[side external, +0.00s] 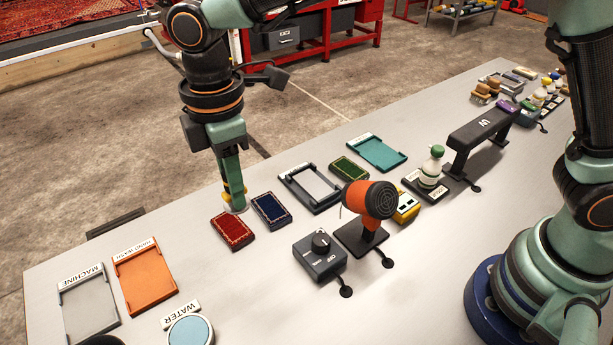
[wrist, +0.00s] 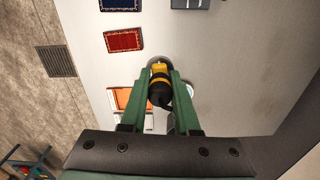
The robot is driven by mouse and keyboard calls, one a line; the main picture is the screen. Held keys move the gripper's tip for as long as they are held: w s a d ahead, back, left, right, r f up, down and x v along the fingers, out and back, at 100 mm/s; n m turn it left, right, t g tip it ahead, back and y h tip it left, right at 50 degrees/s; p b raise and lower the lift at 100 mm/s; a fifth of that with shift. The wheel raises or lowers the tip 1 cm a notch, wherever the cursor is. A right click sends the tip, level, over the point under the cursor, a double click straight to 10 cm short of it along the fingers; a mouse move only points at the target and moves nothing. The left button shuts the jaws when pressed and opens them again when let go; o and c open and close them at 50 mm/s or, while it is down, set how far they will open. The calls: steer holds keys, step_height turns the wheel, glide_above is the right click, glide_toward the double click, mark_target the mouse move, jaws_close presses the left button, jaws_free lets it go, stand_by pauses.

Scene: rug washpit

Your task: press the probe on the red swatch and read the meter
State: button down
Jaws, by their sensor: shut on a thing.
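The red swatch (side external: 232,230) lies flat on the grey table with a patterned border; it also shows in the wrist view (wrist: 123,41). My gripper (side external: 234,190) points down just behind the red swatch. In the wrist view its green fingers are shut on a yellow and black probe (wrist: 160,82). The probe is beside the red swatch, apart from it in the wrist view; its height above the table is hard to tell. A small yellow device (side external: 406,207), seemingly the meter, stands partly hidden behind the orange dryer; its reading is not legible.
A blue swatch (side external: 270,211) lies close to the red one, with a green swatch (side external: 350,169) farther off. An orange dryer (side external: 370,200) and a knob box (side external: 320,257) stand to the right. Orange (side external: 146,276) and grey (side external: 88,305) trays lie front left.

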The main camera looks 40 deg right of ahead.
steer(key=shift+w+d+f, duration=0.15)
steer(key=shift+w+f, duration=1.35)
steer(key=shift+f, duration=0.85)
steer(key=shift+w+d+f, duration=0.1)
steer(key=shift+w+f, duration=1.45)
steer(key=shift+f, duration=0.75)
steer(key=shift+w+d+f, duration=0.15)
steer(key=shift+w+f, duration=1.35)
steer(key=shift+f, duration=0.85)
steer(key=shift+f, duration=0.5)
step_height(320, 180, up, 7)
